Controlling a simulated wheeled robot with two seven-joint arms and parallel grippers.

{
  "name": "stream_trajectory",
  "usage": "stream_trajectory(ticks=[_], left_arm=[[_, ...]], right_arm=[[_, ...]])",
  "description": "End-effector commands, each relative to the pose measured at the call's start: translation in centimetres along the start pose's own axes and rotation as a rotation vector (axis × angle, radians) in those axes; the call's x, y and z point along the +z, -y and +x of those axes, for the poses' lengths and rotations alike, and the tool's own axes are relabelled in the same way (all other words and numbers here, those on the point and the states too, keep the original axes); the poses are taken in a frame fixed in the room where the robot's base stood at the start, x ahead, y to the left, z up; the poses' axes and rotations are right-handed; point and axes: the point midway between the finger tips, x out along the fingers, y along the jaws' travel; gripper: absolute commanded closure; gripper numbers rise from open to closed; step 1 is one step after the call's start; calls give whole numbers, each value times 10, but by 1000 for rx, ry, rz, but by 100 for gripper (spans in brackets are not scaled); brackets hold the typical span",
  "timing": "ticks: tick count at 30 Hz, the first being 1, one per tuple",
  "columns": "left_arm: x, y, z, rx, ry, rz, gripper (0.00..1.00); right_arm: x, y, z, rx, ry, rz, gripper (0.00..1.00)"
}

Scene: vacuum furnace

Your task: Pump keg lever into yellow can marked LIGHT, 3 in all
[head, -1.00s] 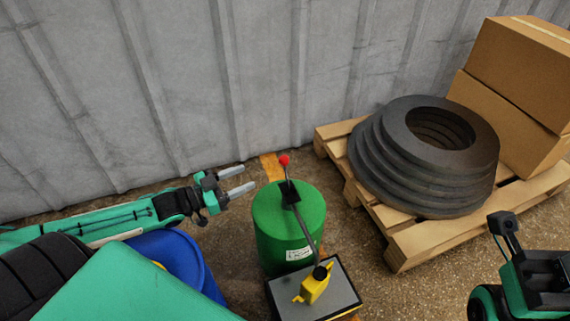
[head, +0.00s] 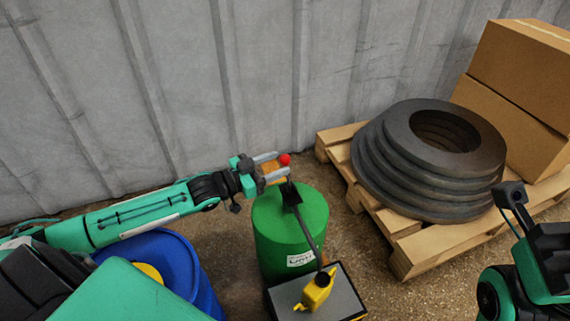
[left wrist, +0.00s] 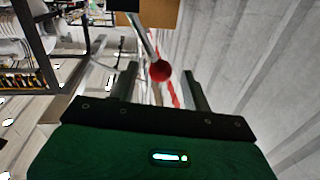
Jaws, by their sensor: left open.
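A green keg (head: 290,235) stands on the floor with a white label on its front. A dark spout runs down to a yellow can (head: 317,291) on a grey-topped stand (head: 345,295); the can's marking is not readable. My left gripper (head: 272,166) is open, its fingertips at the red knob. In the left wrist view the knob appears between the two fingers (left wrist: 160,88), with gaps on both sides.
A blue drum (head: 165,252) stands left of the keg, under my left arm. A wooden pallet (head: 400,240) at right carries stacked dark rings (head: 385,175) and cardboard boxes (head: 515,105). A corrugated wall (head: 270,70) closes the back.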

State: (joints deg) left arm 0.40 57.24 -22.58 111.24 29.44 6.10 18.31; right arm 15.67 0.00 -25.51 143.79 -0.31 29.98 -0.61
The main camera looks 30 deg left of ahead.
Motion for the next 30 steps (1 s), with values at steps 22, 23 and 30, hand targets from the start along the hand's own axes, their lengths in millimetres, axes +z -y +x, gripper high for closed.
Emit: stream_trajectory(ticks=[22, 23, 30], left_arm=[[0, 0, 35, 0, 1, 0, 51], [0, 0, 35, 0, 1, 0, 51], [0, 0, 34, 0, 1, 0, 97]], right_arm=[[-5, -4, 11, 20, -49, -2, 64], [-4, -4, 11, 19, -48, -2, 64], [-4, -4, 9, 19, -45, -3, 64]])
